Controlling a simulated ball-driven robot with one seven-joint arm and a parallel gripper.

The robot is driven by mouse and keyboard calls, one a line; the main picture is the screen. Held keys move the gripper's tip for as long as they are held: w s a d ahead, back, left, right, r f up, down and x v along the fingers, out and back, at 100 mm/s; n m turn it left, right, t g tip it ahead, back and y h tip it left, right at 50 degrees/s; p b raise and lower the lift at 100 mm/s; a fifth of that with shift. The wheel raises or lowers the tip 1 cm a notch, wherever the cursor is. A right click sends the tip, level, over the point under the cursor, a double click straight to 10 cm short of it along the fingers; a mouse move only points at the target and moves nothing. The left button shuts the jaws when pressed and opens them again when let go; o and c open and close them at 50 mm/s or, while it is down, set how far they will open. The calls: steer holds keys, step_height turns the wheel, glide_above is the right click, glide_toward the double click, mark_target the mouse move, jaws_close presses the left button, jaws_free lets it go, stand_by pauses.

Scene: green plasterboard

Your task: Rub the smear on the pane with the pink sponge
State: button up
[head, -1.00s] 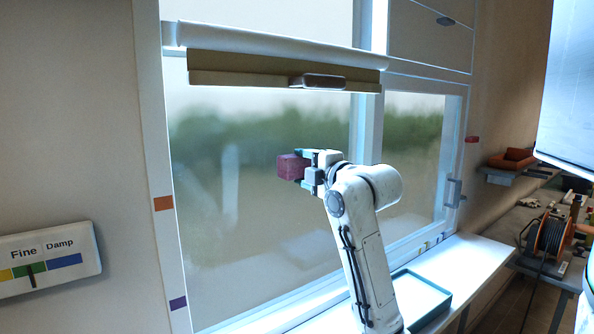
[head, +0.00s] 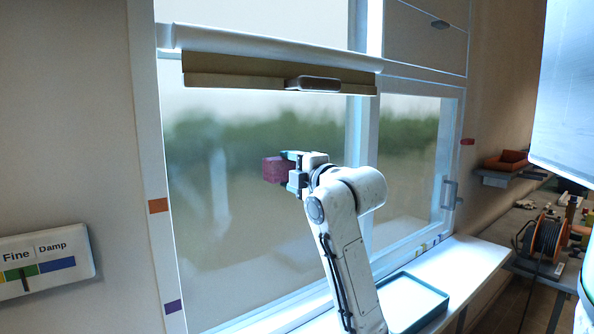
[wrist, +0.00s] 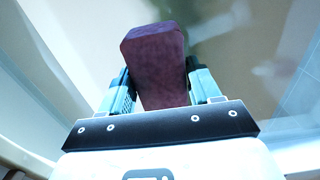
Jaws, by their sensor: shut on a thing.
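The pink sponge (head: 273,170) looks dark pink to maroon. My gripper (head: 292,172) is shut on it, in front of the window pane (head: 255,240). In the wrist view the sponge (wrist: 157,62) stands out between the two teal fingers of the gripper (wrist: 160,92). A pale, upright whitish streak, which looks like the smear (head: 219,180), shows on the pane to the left of the sponge. I cannot tell whether the sponge touches the glass.
A rolled blind with a wooden bar (head: 235,82) hangs across the window above the arm. A teal-rimmed tray (head: 441,294) lies on the white sill (head: 470,262). A window handle (head: 447,193) sticks out at the right.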

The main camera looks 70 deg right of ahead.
steer(key=shift+w+a+f, duration=0.1)
steer(key=shift+w+a, duration=0.25)
steer(key=shift+w, duration=0.1)
steer(key=shift+s+a, duration=0.25)
steer(key=shift+a, duration=0.1)
steer(key=shift+s+d+v, duration=0.1)
steer(key=shift+d+v, duration=0.1)
steer(key=shift+v, duration=1.1)
steer(key=shift+s+d+v, duration=0.1)
steer(key=shift+d+v, duration=0.05)
steer(key=shift+v, duration=1.2)
steer(key=shift+s, duration=0.1)
steer(key=v, duration=0.3)
